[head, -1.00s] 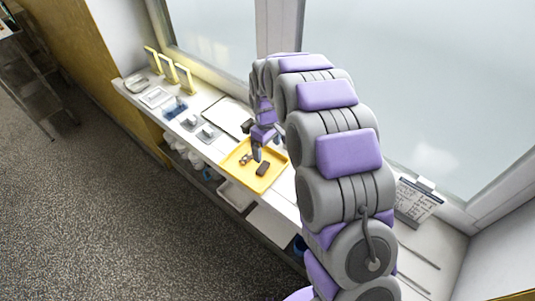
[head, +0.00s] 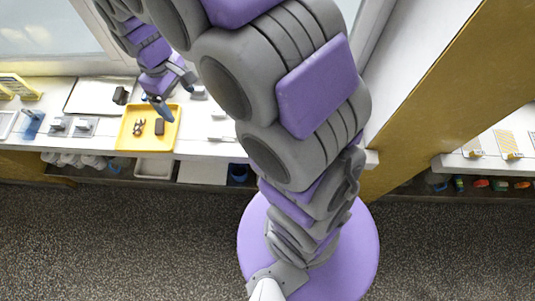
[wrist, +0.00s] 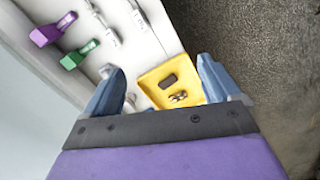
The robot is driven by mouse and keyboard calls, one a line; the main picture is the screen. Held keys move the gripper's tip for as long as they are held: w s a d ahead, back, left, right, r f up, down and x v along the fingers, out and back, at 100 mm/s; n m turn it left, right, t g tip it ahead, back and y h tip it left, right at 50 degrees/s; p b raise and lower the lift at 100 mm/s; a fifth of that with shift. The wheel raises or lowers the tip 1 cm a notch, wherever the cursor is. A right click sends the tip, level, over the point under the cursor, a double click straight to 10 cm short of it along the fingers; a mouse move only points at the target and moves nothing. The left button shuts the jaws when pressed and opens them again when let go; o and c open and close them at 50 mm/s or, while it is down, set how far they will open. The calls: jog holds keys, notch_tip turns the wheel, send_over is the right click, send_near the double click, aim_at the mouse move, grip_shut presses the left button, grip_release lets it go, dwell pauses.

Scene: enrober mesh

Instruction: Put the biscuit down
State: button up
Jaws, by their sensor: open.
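The biscuit, a small dark brown block (head: 159,127), lies on the right half of a yellow tray (head: 125,141) on the white counter. In the wrist view the biscuit (wrist: 168,80) lies in the tray (wrist: 150,78), seen between my fingers and apart from them. My gripper (head: 174,97) is open and empty, above the back edge of the tray. Its two blue fingers also frame the wrist view (wrist: 162,75). Small brownish and metallic pieces (head: 139,127) lie on the tray to the left of the biscuit.
A dark-edged white board (head: 98,94) lies behind the tray, with a small black object (head: 120,95) at its right. Small grey fixtures (head: 82,126) stand left of the tray. The wrist view shows purple (wrist: 52,30) and green (wrist: 78,56) handles.

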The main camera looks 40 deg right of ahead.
jog(key=s+d+r+m, duration=0.1)
jog(key=s+d+m, duration=0.1)
jog(key=s, duration=0.7)
jog(key=s+d+r+m, duration=0.1)
jog(key=s+d+m, duration=0.1)
jog(key=s, duration=0.7)
jog(key=s+d+r+m+g, duration=0.1)
jog(key=s+d, duration=0.3)
jog(key=s, duration=0.5)
jog(key=shift+r+m, duration=0.2)
jog(key=shift+m, duration=0.6)
jog(key=shift+w+d, duration=0.1)
jog(key=shift+d, duration=0.05)
